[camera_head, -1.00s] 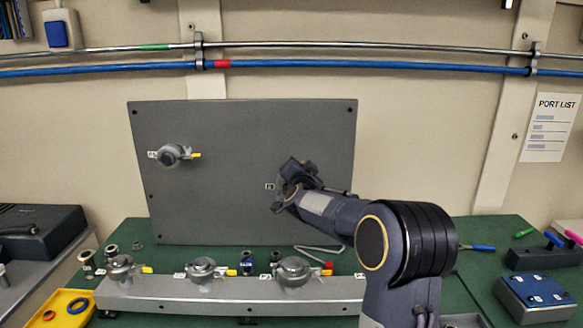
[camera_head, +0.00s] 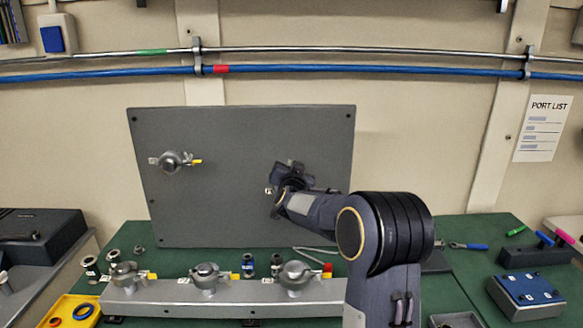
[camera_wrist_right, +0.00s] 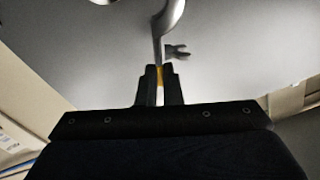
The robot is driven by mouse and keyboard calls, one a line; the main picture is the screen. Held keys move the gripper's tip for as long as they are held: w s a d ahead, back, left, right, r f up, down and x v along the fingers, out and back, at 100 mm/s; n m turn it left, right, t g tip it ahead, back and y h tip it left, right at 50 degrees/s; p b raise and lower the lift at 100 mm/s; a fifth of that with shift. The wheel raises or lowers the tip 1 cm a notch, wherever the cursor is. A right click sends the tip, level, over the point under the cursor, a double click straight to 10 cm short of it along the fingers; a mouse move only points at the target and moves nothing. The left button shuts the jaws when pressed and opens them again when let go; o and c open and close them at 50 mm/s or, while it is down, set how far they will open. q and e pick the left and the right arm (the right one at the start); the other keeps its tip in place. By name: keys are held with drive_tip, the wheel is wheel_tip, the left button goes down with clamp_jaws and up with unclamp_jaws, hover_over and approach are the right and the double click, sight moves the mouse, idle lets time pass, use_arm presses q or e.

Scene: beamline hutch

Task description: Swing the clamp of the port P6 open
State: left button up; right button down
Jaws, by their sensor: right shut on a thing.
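The upright grey panel (camera_head: 235,215) carries a port with a silver clamp and yellow tab (camera_head: 172,161) at its left. My right gripper (camera_head: 283,185) is at the panel's right part and hides most of the port there. In the right wrist view the gripper (camera_wrist_right: 159,88) is shut on a yellow clamp tab (camera_wrist_right: 160,75). A curved grey metal clamp part (camera_wrist_right: 168,22) runs up from it. How far that clamp is swung is hidden. My left gripper is not in view.
A silver rail (camera_head: 240,304) with several clamped ports stands in front of the panel on the green bench (camera_head: 455,290). A yellow tray (camera_head: 60,308) is at left, and a blue-topped box (camera_head: 530,288) at right. Loose fittings and a hex key lie between.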

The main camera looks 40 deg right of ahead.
drive_tip(key=c, duration=1.6)
unclamp_jaws()
drive_tip(key=shift+w+a, duration=0.1)
drive_tip(key=b+v, duration=0.1)
drive_tip(key=v, duration=0.7)
drive_tip(key=shift+b, duration=0.3)
